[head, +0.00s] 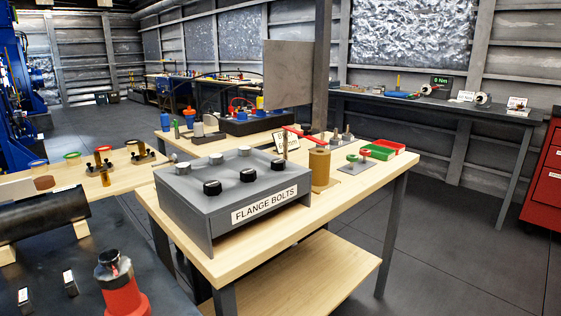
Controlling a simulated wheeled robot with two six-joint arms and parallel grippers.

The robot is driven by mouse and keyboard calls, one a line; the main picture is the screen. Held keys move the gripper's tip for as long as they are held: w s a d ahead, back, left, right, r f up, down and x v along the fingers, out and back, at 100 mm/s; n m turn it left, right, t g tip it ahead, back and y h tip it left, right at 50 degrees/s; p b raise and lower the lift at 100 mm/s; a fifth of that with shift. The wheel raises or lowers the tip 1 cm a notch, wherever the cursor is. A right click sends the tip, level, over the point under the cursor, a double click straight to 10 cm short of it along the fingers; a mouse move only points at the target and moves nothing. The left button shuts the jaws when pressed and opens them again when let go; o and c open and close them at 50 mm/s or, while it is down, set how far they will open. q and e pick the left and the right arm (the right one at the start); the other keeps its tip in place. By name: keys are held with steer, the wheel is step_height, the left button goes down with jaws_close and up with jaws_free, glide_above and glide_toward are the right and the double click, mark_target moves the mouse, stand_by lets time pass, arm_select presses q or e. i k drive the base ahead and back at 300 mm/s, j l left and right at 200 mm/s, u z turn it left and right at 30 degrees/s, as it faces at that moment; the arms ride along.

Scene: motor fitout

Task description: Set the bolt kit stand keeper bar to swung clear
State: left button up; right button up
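The grey stand (190,205) labelled "FLANGE BOLTS" sits on the near wooden table (255,252). Light-topped and black-topped bolts stand on its top, including a black one (212,188) at the front. A thin red bar (304,132) lies just behind the stand's right end, above a brown cylinder (319,168). I cannot tell whether this red bar is the keeper bar or what it is fixed to. No other bar shows clearly on the stand. Neither of my grippers is in view.
A small sign (280,143) stands behind the stand. Green and red trays (388,147) lie at the table's right. A dark pipe (40,217) and a red bottle-like object (124,294) are on the left bench. Open floor (445,255) lies to the right.

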mark_target(305, 127)
steer(key=i+l+u, duration=0.25)
steer(key=l+u, duration=0.25)
steer(key=i+l+u, duration=0.25)
steer(key=l, duration=0.2)
steer(key=l+u, duration=0.25)
steer(key=l, duration=0.1)
